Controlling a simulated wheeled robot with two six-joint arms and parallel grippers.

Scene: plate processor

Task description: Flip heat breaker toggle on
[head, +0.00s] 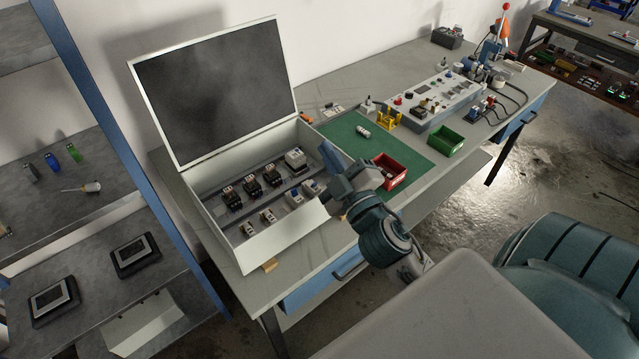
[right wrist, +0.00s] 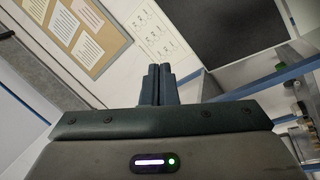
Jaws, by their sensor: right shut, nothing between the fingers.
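The open white electrical box (head: 215,232) stands on the near left of the bench, its lid (head: 215,90) raised. Inside, a back row has black modules (head: 252,187) and a white one (head: 295,159). A front row holds small white breakers (head: 268,216), two of them bluish (head: 294,198). Which is the heat breaker, and its toggle's position, is too small to tell. My right gripper (head: 330,155) is above the box's right edge, apart from the breakers. Its fingers (right wrist: 158,84) are closed together and empty in the right wrist view. My left gripper is not in view.
A green mat (head: 345,132) with a red bin (head: 390,173) lies right of the box. A green bin (head: 445,139) and a grey control panel (head: 435,100) stand farther right. A blue-framed shelf (head: 105,125) is at left. The bench front (head: 290,262) is mostly clear.

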